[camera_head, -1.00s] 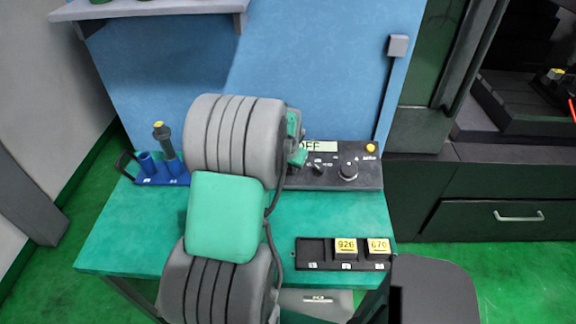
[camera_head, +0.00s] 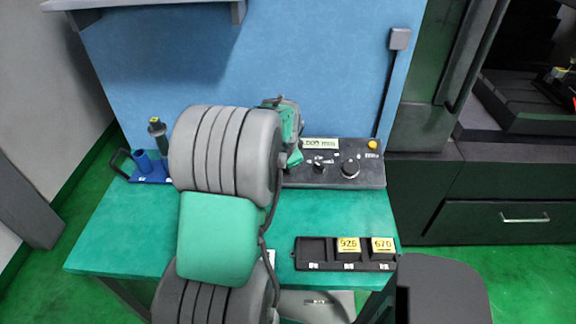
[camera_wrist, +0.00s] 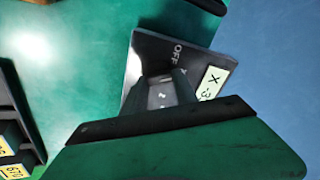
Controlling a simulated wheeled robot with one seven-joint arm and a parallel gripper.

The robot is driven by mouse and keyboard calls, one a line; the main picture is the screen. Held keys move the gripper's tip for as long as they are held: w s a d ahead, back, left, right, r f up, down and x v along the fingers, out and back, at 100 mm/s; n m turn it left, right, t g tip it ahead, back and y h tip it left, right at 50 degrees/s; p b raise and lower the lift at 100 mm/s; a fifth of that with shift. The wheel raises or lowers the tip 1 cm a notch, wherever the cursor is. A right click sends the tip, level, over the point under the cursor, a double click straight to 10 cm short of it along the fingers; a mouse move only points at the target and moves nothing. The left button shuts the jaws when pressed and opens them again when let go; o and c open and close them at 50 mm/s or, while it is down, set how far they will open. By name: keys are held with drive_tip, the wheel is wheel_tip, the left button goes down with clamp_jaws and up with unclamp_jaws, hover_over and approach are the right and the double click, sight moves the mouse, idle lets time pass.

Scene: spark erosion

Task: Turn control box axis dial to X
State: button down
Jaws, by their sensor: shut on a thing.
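The dark control box (camera_head: 335,178) stands at the back right of the green bench in the head view, with two black knobs (camera_head: 319,168) (camera_head: 350,168) in sight. Its left part, with the axis dial, is hidden behind my arm. Its pale display (camera_head: 321,144) shows a millimetre reading, partly covered. In the wrist view the control box (camera_wrist: 138,62) carries an OFF label, and the display (camera_wrist: 211,83) shows an X and the start of a number. My gripper (camera_wrist: 167,86) is shut on the axis dial, which its fingers mostly hide.
A blue holder (camera_head: 150,168) with a dark-handled tool stands at the back left of the bench. Blue panel rises behind the box. Bench between tray and box is clear.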

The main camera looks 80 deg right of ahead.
drive_tip(key=shift+m, duration=0.5)
drive_tip(key=c, duration=1)
unclamp_jaws()
drive_tip(key=shift+o, duration=0.2)
drive_tip(key=b+v, duration=0.1)
drive_tip(key=v, duration=0.7)
drive_tip(key=shift+b, duration=0.35)
